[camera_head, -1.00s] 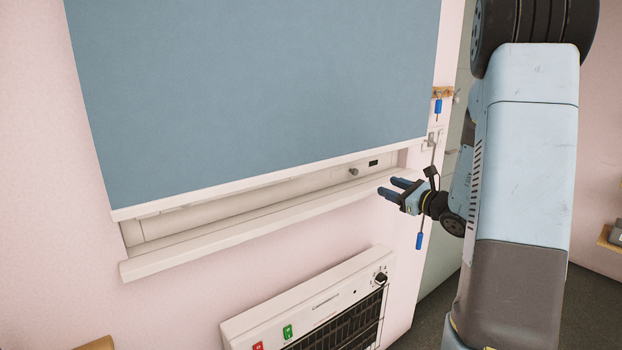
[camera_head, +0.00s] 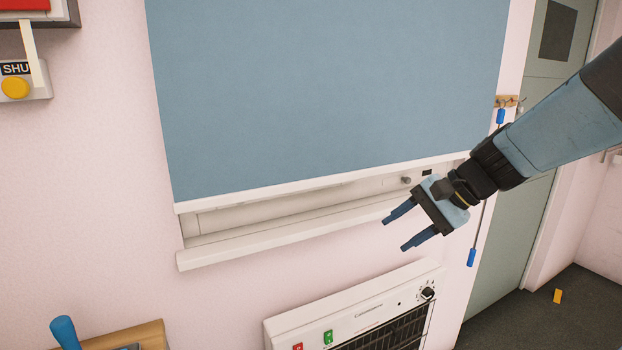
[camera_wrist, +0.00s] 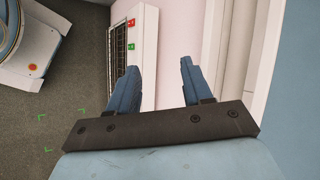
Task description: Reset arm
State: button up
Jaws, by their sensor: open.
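My gripper (camera_head: 411,229) is open, with its two blue fingers apart and nothing between them. In the head view it hangs in front of the wall, below the right part of the blue blind and above the heater. My arm reaches in from the upper right. In the wrist view my gripper (camera_wrist: 157,80) also shows with both fingers apart and empty, with the heater and the window ledge beyond them.
A blue blind (camera_head: 320,90) covers most of a window above a white ledge (camera_head: 270,237). A white heater (camera_head: 350,312) is on the wall below. A blue-handled thing (camera_head: 65,333) stands at the lower left. A yellow block (camera_head: 557,296) lies on the floor by the grey door (camera_head: 520,210).

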jog(key=s+d+r+n+t+h, duration=0.2)
jog(key=s+d+r+n+h, duration=0.1)
jog(key=s+d+n+h, duration=0.3)
jog(key=shift+s+d+r+n+t+h, duration=0.15)
jog(key=shift+s+n+t+h, duration=0.15)
jog(key=shift+s+n+h, duration=1.1)
jog(key=shift+s+m+y, duration=0.3)
jog(key=shift+s+y, duration=0.1)
jog(key=shift+y, duration=0.1)
dwell(1.5)
